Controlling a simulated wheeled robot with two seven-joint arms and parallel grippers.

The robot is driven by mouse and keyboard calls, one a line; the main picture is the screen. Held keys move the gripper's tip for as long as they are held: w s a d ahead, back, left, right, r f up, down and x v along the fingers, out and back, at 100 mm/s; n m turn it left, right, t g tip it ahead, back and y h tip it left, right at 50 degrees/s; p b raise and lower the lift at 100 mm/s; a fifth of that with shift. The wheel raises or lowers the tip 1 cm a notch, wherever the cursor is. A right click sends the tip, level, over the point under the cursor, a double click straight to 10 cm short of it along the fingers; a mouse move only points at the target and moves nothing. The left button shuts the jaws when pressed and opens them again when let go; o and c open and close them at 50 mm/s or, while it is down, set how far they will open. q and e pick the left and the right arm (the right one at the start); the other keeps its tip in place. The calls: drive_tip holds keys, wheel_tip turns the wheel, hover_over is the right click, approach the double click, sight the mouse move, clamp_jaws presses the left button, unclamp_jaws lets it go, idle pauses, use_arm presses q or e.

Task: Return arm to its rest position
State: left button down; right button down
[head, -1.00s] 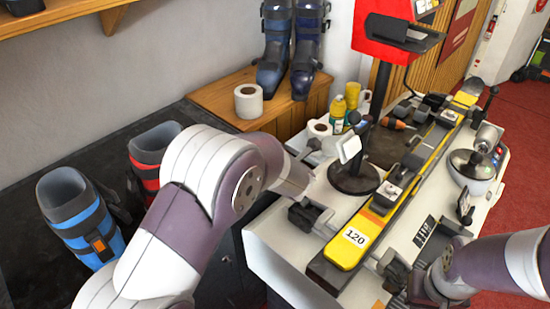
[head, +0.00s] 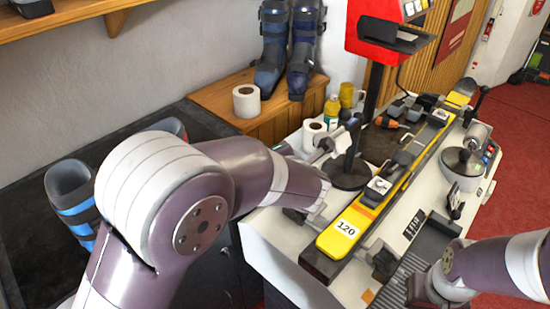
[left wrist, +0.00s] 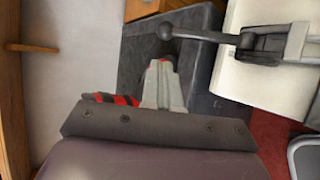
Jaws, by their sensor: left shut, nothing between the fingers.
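My left arm comes in from the left in the head view, its forearm reaching right to the near left edge of the bench. A lever with a black knob (left wrist: 165,32) lies just beyond the fingertips; I see no contact. My right arm enters at the lower right, its wrist over the bench's near end; its fingers cannot be made out.
A yellow ski (head: 338,238) marked 120 lies along the white bench (head: 280,250). A round-based stand (head: 349,175), paper rolls (head: 246,101) and a red-headed post (head: 376,38) stand behind. A blue boot (head: 72,205) is beside my left arm, partly covered.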

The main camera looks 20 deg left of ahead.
use_arm(q)
drive_tip(key=s+d+f+m+g+h, duration=0.1)
drive_tip(key=s+d+f+m+h, duration=0.25)
drive_tip(key=m, duration=0.55)
drive_tip(key=s+d+f+m+g+h, duration=0.25)
drive_tip(key=d+m+h, duration=0.2)
drive_tip(key=m, duration=0.45)
drive_tip(key=s+a+f+m+g+y, duration=0.1)
drive_tip(key=s+a+f+m+g, duration=0.1)
drive_tip(key=s+a+m, duration=0.2)
drive_tip(key=s+a+f+m+g+y, duration=0.1)
drive_tip(key=s+a+f+m+g, duration=0.2)
drive_tip(key=s, duration=0.7)
drive_tip(key=a+m, duration=0.2)
drive_tip(key=a, duration=0.2)
drive_tip(key=shift+s+m+g, duration=0.25)
drive_tip(key=shift+m+g, duration=0.05)
drive_tip(key=shift+g, duration=0.05)
drive_tip(key=shift+f, duration=0.1)
